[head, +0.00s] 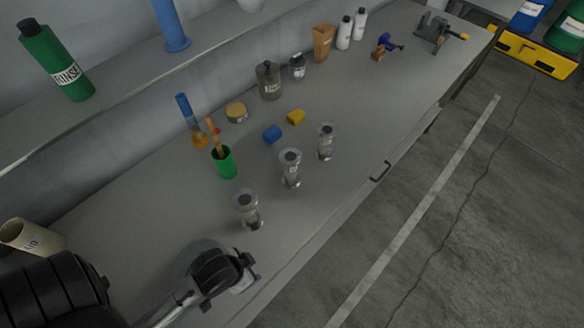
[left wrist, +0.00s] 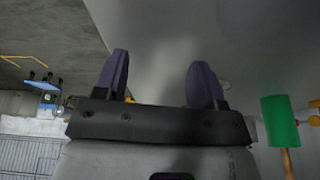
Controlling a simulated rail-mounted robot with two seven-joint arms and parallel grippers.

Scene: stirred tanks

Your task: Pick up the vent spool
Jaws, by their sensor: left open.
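Three grey metal spools with flanged ends stand upright in a row on the bench: a near spool (head: 247,208), a middle spool (head: 290,168) and a far spool (head: 325,141). Their labels are too small to read, so I cannot tell which is the vent spool. My left gripper (head: 243,275) is near the bench's front edge, on the near side of the near spool and apart from it. In the left wrist view its two dark fingers (left wrist: 160,62) are spread with nothing between them. My right gripper is not in view.
A clamp-like fixture (head: 434,32) is at the far end. The bench front right of the spools is clear.

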